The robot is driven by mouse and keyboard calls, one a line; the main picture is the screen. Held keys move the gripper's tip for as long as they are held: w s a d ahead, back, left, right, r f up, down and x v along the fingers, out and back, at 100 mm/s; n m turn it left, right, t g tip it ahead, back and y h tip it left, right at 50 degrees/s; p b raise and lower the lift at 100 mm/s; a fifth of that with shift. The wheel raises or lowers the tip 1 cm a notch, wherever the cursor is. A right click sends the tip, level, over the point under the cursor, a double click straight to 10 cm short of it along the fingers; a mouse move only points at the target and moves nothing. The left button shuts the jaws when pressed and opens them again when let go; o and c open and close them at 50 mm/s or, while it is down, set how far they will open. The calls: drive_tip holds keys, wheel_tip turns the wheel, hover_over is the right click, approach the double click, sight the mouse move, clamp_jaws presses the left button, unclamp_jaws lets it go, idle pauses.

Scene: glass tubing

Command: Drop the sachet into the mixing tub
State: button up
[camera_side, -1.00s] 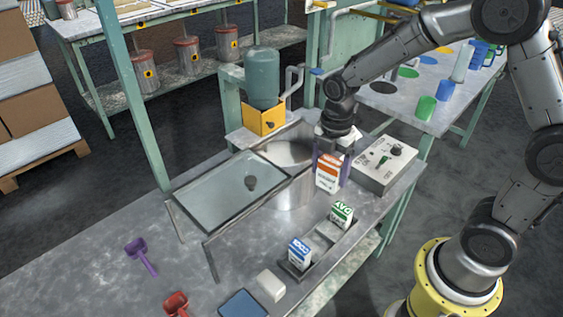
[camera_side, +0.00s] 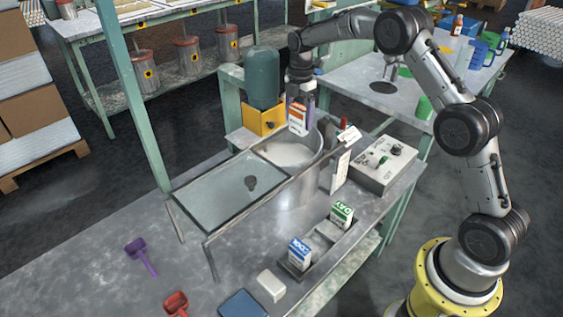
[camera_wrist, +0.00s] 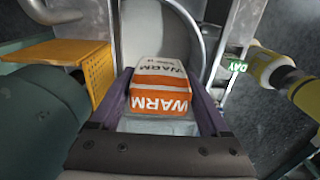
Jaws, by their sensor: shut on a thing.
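The orange and white sachet marked WARM (camera_wrist: 158,95) is held between the purple fingers of my gripper (camera_wrist: 160,108). In the side view the sachet (camera_side: 299,117) hangs upright from my gripper (camera_side: 301,100), above the back part of the mixing tub. The mixing tub (camera_side: 290,190) is a round metal vessel with pale contents (camera_side: 287,153) showing at its open top. A glass lid (camera_side: 225,193) in a metal frame lies off to the tub's left side. The sachet is above the rim, apart from the contents.
A green DAY sachet (camera_side: 341,214) and a blue COOL sachet (camera_side: 299,254) stand in a rack in front of the tub. A white sign (camera_side: 342,162) and a control box (camera_side: 384,164) are at its right. A yellow stand with a green bottle (camera_side: 262,78) is behind.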

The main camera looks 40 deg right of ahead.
sight(299, 132)
drive_tip(key=shift+f, duration=2.85)
drive_tip(key=o, duration=1.5)
wheel_tip(299, 132, up, 14)
drive_tip(key=shift+f, duration=0.1)
